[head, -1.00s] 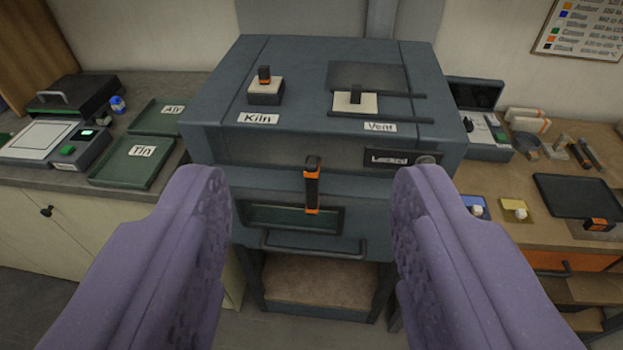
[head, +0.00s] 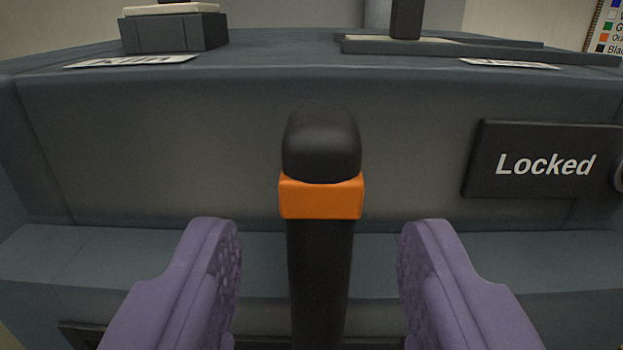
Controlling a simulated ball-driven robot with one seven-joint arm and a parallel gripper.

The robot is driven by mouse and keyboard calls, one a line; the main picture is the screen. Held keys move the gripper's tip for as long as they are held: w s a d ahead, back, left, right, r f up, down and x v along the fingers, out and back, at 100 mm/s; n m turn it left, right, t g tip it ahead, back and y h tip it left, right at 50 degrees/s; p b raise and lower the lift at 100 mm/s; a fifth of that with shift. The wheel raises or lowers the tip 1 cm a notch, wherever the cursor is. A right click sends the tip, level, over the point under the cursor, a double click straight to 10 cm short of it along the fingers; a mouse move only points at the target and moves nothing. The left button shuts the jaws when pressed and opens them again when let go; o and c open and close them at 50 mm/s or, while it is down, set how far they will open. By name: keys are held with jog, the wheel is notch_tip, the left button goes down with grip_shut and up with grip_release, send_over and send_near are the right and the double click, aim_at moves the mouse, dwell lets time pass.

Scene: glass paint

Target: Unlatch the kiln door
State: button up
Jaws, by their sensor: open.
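The kiln (head: 180,140) fills the head view as a blue-grey box. Its latch handle (head: 319,270) stands upright in the middle, black with an orange band and a rounded black top. A dark sign (head: 545,163) reading "Locked" is on the kiln front at the right. My gripper (head: 320,245) is open, with its two purple fingers on either side of the handle. A gap shows between each finger and the handle. The lower end of the handle and most of the door below are out of view.
On the kiln top, a block with a light plate (head: 175,30) stands at the left and a dark upright knob (head: 407,18) on a slide at the right. Labels lie before them, seen edge-on. A wall chart (head: 607,30) shows at the upper right.

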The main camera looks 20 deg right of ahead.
aim_at(320, 184)
jog(key=x, duration=0.6)
jog(key=shift+w, duration=0.15)
grip_shut()
